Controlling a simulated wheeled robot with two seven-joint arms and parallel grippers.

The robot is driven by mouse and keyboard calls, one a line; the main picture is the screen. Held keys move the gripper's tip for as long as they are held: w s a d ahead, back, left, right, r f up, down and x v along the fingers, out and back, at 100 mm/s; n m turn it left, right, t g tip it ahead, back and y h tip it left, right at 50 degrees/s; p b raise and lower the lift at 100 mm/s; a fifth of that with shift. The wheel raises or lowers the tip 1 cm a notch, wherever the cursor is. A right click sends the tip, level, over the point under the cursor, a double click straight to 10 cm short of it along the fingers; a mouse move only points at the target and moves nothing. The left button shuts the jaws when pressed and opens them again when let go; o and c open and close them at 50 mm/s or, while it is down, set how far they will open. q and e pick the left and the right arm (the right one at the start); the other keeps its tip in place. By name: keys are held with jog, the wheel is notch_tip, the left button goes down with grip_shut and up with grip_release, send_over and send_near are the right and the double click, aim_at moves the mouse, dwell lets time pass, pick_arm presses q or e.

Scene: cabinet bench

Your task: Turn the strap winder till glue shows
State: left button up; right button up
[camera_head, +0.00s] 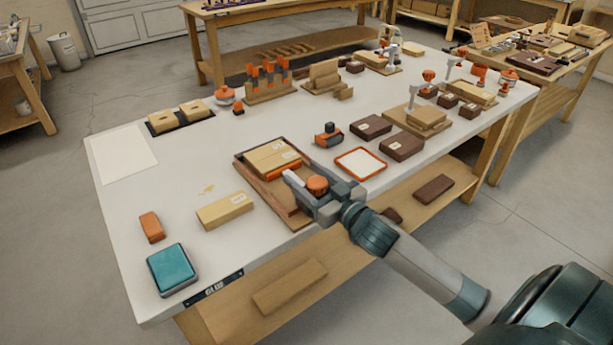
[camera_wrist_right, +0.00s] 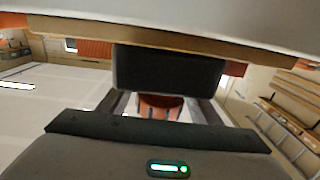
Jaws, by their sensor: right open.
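A shallow brown wooden tray (camera_head: 241,165) lies near the front edge of the white bench and holds pale wood blocks (camera_head: 270,157) with an orange band (camera_head: 284,171) beside them. An orange round knob (camera_head: 317,184), which looks like the strap winder, is at the tray's right side. My right gripper (camera_head: 304,174) is open, its fingers on either side of the knob. In the right wrist view the orange knob (camera_wrist_right: 160,104) shows between the fingers, partly hidden by a dark block. I cannot make out glue at the blocks. My left gripper is not in view.
A pale wood block (camera_head: 225,211), an orange block (camera_head: 151,227) and a teal pad (camera_head: 171,268) lie left of the tray. An orange-rimmed white tray (camera_head: 361,163) and dark boxes (camera_head: 401,147) are close on the right.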

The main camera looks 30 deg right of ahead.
jog(key=c, duration=1)
jog(key=shift+c, duration=0.2)
jog(key=shift+h, duration=0.3)
